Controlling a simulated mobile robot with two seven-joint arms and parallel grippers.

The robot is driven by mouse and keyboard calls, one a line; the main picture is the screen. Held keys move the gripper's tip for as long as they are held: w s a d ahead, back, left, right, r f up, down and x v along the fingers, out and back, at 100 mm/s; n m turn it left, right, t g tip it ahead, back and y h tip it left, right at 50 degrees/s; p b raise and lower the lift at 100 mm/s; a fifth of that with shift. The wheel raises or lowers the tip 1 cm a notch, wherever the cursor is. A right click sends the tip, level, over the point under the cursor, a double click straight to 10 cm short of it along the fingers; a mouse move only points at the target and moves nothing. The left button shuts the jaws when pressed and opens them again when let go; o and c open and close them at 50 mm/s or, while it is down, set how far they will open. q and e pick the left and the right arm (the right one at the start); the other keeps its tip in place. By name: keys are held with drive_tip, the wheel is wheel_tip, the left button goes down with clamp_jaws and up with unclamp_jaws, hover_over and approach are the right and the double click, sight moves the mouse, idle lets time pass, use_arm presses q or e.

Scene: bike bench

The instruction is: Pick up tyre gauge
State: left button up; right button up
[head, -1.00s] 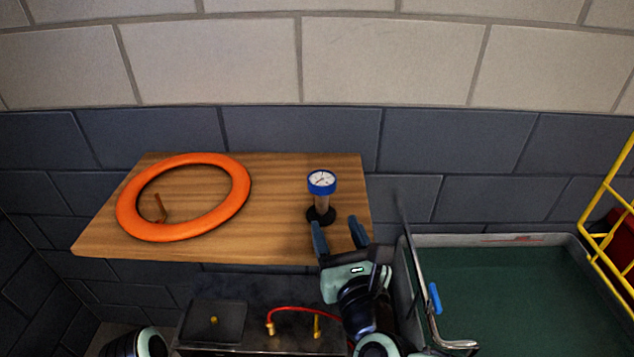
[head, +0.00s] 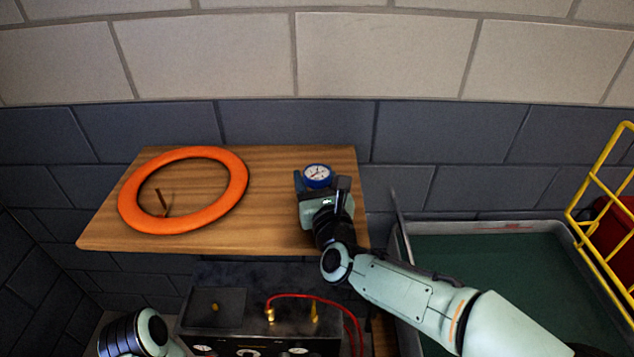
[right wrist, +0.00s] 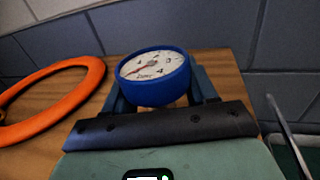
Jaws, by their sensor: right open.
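The tyre gauge (head: 317,175) has a round white dial in a blue rim and stands on the right part of the wooden board. Its dial also shows large in the right wrist view (right wrist: 153,77). My right gripper (head: 322,181) is open, with one finger on each side of the gauge, below the dial. The gauge's stem and base are hidden behind the gripper in the head view. I cannot tell whether the fingers touch it. Of my left arm, only a part shows at the bottom left of the head view; its gripper is out of sight.
An orange ring (head: 128,209) lies on the left of the wooden board (head: 272,230), with a small brown piece (head: 160,201) inside it. A dark box with a red hose (head: 315,297) stands below. A green-floored tray (head: 490,265) and yellow rack (head: 598,200) are at right.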

clamp_jaws()
drive_tip(key=shift+r, duration=0.1)
